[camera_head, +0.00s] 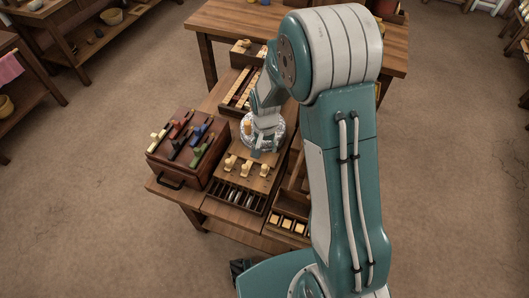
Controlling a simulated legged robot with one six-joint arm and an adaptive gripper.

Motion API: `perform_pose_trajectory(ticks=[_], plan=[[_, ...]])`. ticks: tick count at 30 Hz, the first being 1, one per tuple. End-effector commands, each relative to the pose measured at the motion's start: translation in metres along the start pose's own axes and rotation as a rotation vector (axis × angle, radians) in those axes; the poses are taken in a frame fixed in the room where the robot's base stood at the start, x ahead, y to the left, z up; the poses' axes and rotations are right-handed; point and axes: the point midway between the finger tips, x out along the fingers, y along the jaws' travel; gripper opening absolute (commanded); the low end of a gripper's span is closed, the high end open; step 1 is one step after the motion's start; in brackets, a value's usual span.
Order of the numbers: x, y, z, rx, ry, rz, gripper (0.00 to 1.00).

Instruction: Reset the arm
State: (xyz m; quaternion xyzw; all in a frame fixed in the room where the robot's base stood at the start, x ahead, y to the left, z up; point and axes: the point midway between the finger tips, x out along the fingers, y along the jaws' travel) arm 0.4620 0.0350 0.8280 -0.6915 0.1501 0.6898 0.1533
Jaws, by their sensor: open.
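My teal and white arm (340,130) rises from the lower right, bends at the top and reaches down over the low wooden table. The end of the arm, with my gripper (262,140), is low over the middle of the table. Silvery, rounded surfaces show there, and I cannot separate gripper parts from anything beneath. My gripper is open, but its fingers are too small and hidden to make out. I see nothing held in it. I cannot tell whether it touches the wooden board (237,181) below, which bears several pale knobs.
A dark red-brown box (158,157) with several coloured handled pieces on top stands left of the gripper. A slotted tray (235,198) is in front; square pale blocks (288,223) sit to its right. A larger table (228,17) stands behind, and shelving (60,25) upper left. The left floor is clear.

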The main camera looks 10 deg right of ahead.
Motion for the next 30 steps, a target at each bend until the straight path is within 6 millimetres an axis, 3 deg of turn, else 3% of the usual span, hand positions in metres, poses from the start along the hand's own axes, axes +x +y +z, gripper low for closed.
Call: perform_pose_trajectory(ticks=[19,23,30], plan=[[-0.009,0.001,0.000,-0.005,0.007,-0.004,0.65],[-0.037,0.004,0.003,-0.028,0.035,-0.019,0.65],[-0.102,0.018,0.017,-0.096,0.104,-0.049,0.65]])
